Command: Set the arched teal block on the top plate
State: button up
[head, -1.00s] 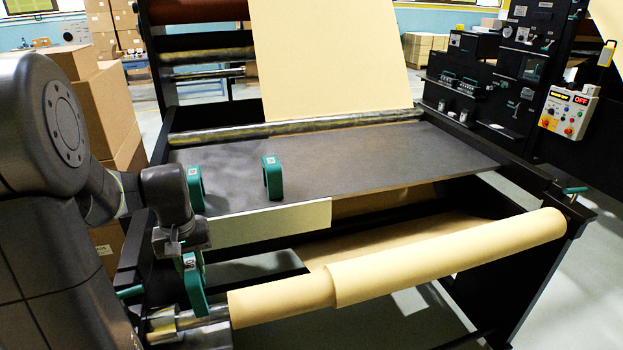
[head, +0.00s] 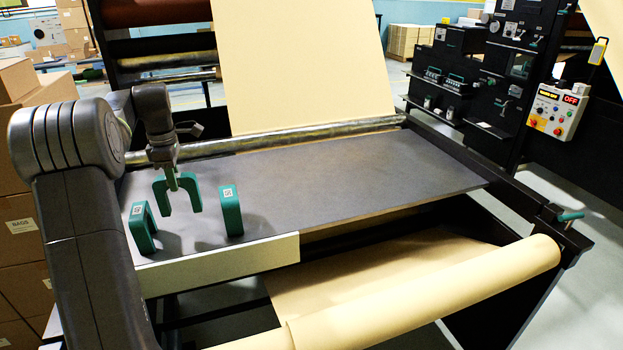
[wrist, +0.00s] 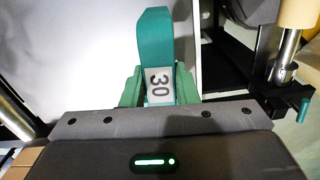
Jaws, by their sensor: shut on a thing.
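My gripper (head: 172,181) is shut on an arched teal block (head: 194,196), with the arch's two legs pointing down. In the head view they are over the left part of the dark top plate (head: 330,180). The block looks raised above the plate, but the exact gap is hard to tell.
A metal roller (head: 280,138) runs along the plate's back edge, with a kraft sheet (head: 300,60) rising behind it. A pale strip (head: 220,266) edges the front. A kraft roll (head: 430,295) lies in front, lower. The plate's middle and right are clear.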

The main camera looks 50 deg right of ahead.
notch_tip(320, 180, down, 9)
jog(key=w+d+n+p, duration=0.1)
jog(key=shift+d+p, duration=0.25)
jog(key=shift+p, duration=0.05)
dwell(0.4)
jog(key=shift+f, duration=0.1)
jog(key=shift+f, duration=0.1)
jog(key=o, duration=1.1)
jog(key=shift+c, duration=0.2)
notch_tip(320, 180, up, 12)
jog(key=b, duration=0.1)
